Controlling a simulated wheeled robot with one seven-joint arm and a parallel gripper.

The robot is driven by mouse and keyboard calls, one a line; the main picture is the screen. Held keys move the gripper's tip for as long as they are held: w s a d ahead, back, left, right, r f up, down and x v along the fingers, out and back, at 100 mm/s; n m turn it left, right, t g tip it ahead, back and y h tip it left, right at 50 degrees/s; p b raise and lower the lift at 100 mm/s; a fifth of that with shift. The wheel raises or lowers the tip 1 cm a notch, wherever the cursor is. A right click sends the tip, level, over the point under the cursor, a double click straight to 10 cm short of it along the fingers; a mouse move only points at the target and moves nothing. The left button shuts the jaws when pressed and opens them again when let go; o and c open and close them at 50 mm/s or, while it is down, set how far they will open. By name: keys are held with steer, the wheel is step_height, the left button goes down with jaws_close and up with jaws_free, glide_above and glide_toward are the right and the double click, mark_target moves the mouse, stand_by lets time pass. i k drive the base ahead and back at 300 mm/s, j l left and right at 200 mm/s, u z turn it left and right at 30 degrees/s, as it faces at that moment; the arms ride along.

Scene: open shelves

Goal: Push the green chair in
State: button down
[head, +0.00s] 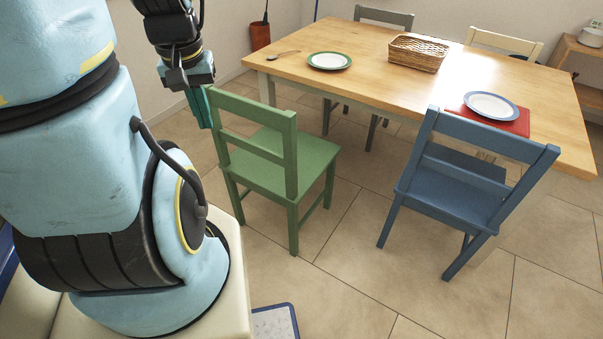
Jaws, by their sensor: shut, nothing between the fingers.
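The green chair (272,160) stands upright on the tiled floor at the near left of the wooden table (330,44). Its seat is mostly clear of the table, and its backrest faces my arm. My gripper (203,108) points down beside the left post of the green backrest, at about the height of the top rail. It is shut and holds nothing. I cannot tell whether it touches the chair.
A blue chair (468,180) stands to the right. Grey (384,17) and cream (503,42) chairs are at the far side. The table bears plates (329,61), a spoon and a basket (417,53). Floor between the green and blue chairs is clear.

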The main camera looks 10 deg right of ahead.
mark_target(281, 163)
steer(key=k+l, duration=0.1)
steer(key=l, duration=0.7)
steer(key=k+l, duration=0.15)
steer(key=l, duration=0.3)
steer(key=k+l, duration=0.1)
steer(key=l, duration=0.3)
steer(key=l+u, duration=0.5)
steer(key=l, duration=0.8)
steer(key=u, duration=1)
steer(key=i+j+u, duration=0.15)
steer(key=i+u, duration=0.2)
steer(key=i, duration=0.15)
steer(key=i+u, duration=0.35)
steer(key=i, duration=0.15)
